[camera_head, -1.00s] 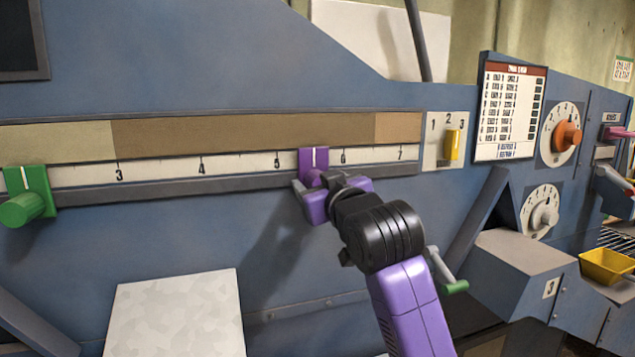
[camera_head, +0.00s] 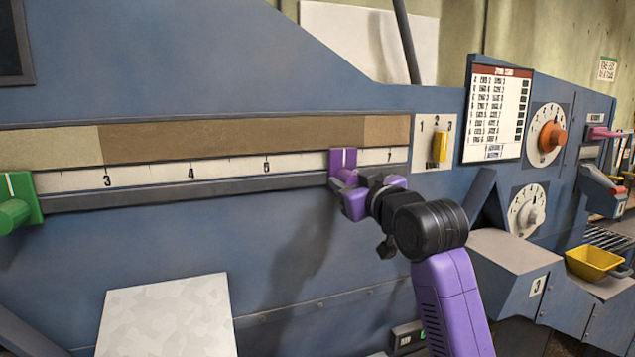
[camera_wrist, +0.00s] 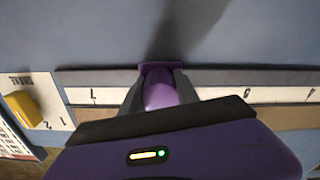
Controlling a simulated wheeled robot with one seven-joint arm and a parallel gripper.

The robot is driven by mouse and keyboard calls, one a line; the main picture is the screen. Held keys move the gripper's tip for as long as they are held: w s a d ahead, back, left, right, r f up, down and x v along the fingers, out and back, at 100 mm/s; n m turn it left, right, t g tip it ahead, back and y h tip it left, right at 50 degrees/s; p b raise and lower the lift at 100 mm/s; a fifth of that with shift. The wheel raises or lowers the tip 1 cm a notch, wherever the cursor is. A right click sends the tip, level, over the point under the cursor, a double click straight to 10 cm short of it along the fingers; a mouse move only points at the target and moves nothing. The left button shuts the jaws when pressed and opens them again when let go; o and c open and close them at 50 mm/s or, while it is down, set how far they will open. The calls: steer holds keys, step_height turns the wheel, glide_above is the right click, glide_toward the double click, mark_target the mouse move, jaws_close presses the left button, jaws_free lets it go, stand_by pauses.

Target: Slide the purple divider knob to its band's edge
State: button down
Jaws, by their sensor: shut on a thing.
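The purple divider knob (camera_head: 343,160) sits on the scale rail with its white line between 6 and 7. Its line is a short way left of the seam where the dark brown band (camera_head: 235,136) meets the lighter brown band (camera_head: 386,130). My gripper (camera_head: 352,188) is shut on the knob. In the head view the 6 mark is hidden.
A green divider knob (camera_head: 18,205) sits at the rail's left end. A yellow switch (camera_head: 440,147) is right of the rail. Orange (camera_head: 552,136) and grey dials (camera_head: 530,213), a chart (camera_head: 497,112) and a yellow tray (camera_head: 592,262) lie farther right.

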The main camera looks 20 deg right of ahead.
steer(key=d, duration=0.5)
steer(key=shift+d, duration=0.2)
steer(key=c, duration=0.9)
jaws_free()
steer(key=s+b, duration=0.1)
steer(key=s, duration=0.7)
steer(key=shift+w, duration=0.1)
